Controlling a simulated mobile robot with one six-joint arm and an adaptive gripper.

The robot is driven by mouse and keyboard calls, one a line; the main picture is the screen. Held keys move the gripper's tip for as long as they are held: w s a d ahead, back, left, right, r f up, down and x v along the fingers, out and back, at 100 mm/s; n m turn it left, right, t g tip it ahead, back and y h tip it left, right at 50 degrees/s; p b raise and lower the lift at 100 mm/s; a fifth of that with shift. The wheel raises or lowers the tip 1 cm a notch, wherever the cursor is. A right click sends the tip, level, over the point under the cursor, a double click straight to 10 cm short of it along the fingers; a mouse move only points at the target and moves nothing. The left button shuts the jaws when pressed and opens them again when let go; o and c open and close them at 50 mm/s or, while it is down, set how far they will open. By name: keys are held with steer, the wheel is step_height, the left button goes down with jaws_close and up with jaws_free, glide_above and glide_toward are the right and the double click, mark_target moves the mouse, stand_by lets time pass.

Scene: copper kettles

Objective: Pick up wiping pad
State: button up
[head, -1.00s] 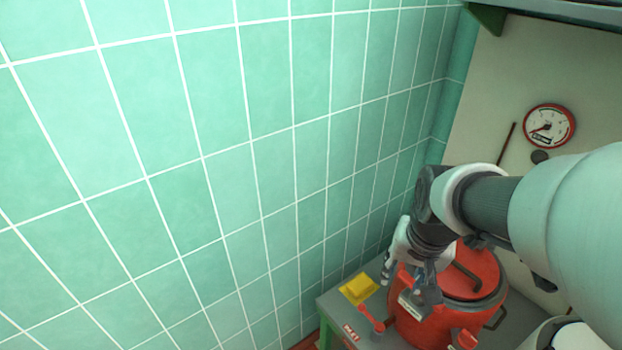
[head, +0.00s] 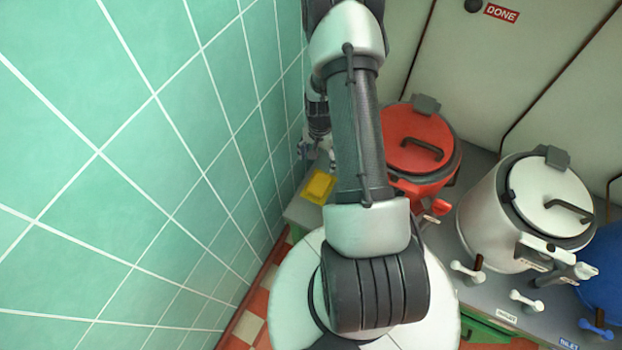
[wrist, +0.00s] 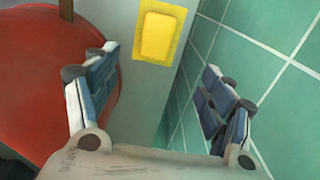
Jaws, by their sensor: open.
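The wiping pad, a yellow rectangle (head: 319,187), lies flat on the left end of the grey counter, between the green tiled wall and the red kettle. In the wrist view the yellow pad (wrist: 158,35) is at the top middle, ahead of my fingers and not touched by them. My gripper (head: 308,150) is near the wall, behind the pad in the head view and partly hidden by my arm. In the wrist view my gripper (wrist: 156,68) is open and empty, its blue-grey fingers spread wide.
The red kettle (head: 415,140) stands close to the right of the pad; its red lid (wrist: 60,85) fills the left of the wrist view. The green tiled wall (wrist: 265,75) is close on the other side. A white kettle (head: 560,200) and a blue one (head: 603,275) stand further right.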

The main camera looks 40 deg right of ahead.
steer(key=b, duration=0.3)
glide_above(319, 183)
steer(key=f, duration=1.1)
steer(key=shift+w, duration=0.2)
step_height(319, 183, down, 5)
steer(key=shift+s+d+f+b, duration=0.1)
steer(key=shift+s+b, duration=0.05)
steer(key=shift+b, duration=1.05)
steer(key=c, duration=1.1)
steer(key=shift+o, duration=0.2)
steer(key=shift+r, duration=0.2)
step_height(319, 183, up, 20)
steer(key=p, duration=0.6)
steer(key=shift+f, duration=0.1)
